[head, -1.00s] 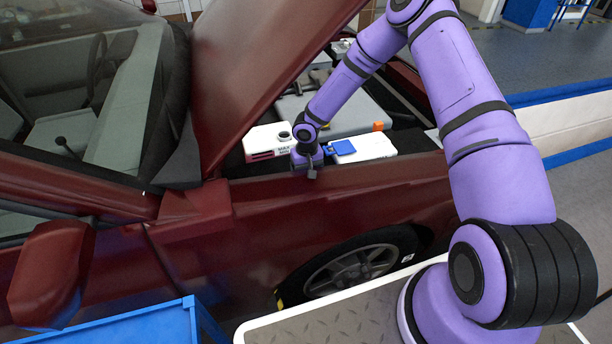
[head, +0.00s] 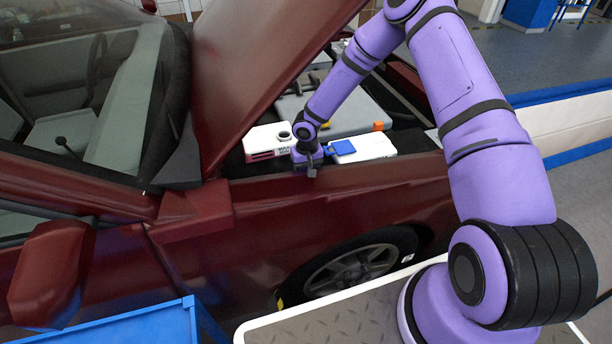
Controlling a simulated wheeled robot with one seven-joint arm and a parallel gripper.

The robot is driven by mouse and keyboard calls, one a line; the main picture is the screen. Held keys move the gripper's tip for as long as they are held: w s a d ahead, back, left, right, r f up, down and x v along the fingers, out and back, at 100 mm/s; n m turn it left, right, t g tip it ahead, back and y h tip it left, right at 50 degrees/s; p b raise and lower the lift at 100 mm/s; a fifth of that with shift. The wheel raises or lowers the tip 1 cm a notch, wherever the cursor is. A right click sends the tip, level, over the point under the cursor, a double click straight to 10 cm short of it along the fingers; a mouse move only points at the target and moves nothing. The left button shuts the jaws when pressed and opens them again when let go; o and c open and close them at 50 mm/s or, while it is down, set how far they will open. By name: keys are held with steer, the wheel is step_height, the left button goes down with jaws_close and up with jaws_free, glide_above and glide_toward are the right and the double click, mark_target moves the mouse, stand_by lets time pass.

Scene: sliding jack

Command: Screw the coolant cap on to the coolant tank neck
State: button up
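A white tank (head: 261,146) with dark lettering and a red strip on its side sits in the engine bay, just behind the fender. A dark round neck (head: 284,135) shows on its top, and this looks like the coolant tank neck. My gripper (head: 312,170) is small in view, low over the fender edge, just right of and in front of this tank. Its fingers are too small and dark to tell whether they are open or shut, or hold anything. I cannot make out a separate coolant cap; it may be hidden at my gripper.
The raised red hood (head: 250,75) slants close left of my arm. The red fender (head: 350,192) runs in front.

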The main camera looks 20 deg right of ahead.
steer(key=shift+r, duration=2.25)
